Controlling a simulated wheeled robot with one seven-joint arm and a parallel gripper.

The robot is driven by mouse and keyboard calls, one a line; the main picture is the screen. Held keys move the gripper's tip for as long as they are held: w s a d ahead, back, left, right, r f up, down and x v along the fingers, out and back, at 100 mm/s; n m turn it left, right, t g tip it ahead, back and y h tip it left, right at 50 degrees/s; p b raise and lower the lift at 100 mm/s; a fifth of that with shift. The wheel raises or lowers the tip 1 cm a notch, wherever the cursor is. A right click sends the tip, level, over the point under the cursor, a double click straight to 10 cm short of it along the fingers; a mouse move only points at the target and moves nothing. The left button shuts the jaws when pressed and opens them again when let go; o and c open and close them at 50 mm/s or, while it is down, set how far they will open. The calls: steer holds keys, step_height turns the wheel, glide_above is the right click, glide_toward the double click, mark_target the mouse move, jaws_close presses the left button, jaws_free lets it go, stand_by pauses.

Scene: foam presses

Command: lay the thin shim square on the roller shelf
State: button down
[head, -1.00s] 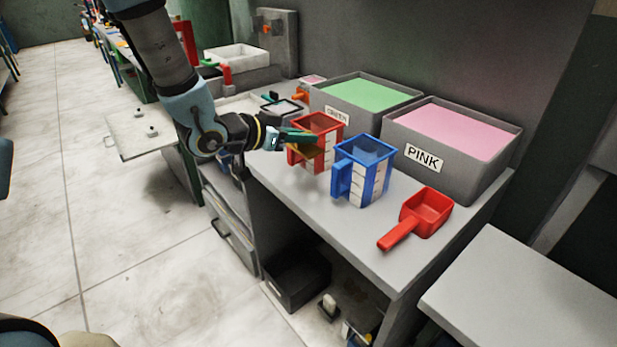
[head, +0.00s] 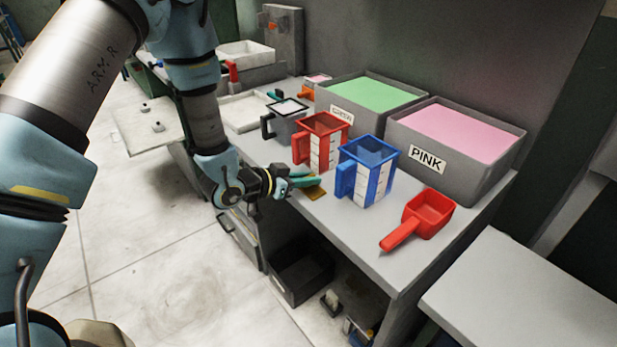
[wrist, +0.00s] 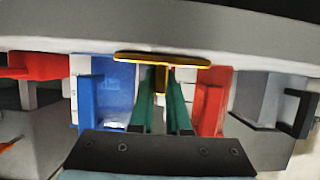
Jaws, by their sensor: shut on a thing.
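My gripper (head: 303,181) has green fingers and is shut on a thin brass-coloured plate, the shim (head: 315,192). The shim is at the front edge of the bench, in front of the red jug. Whether it touches the bench top I cannot tell. In the wrist view the shim (wrist: 178,58) shows edge-on as a narrow yellow bar, with a short stem between the fingers of my gripper (wrist: 161,100). I cannot make out a roller shelf in either view.
A red jug (head: 322,141), a blue jug (head: 367,170) and a red scoop (head: 420,217) stand on the grey bench (head: 345,232). Behind are the green-filled bin (head: 367,97) and the pink-filled bin (head: 455,134). A dark box (head: 300,277) sits below.

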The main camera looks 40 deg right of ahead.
steer(key=shift+f, duration=0.2)
steer(key=c, duration=0.9)
jaws_free()
steer(key=shift+r, duration=0.15)
steer(key=shift+a+r, duration=0.1)
steer(key=shift+r, duration=0.05)
steer(key=b+v, duration=0.3)
steer(key=v, duration=0.8)
steer(key=shift+a, duration=0.4)
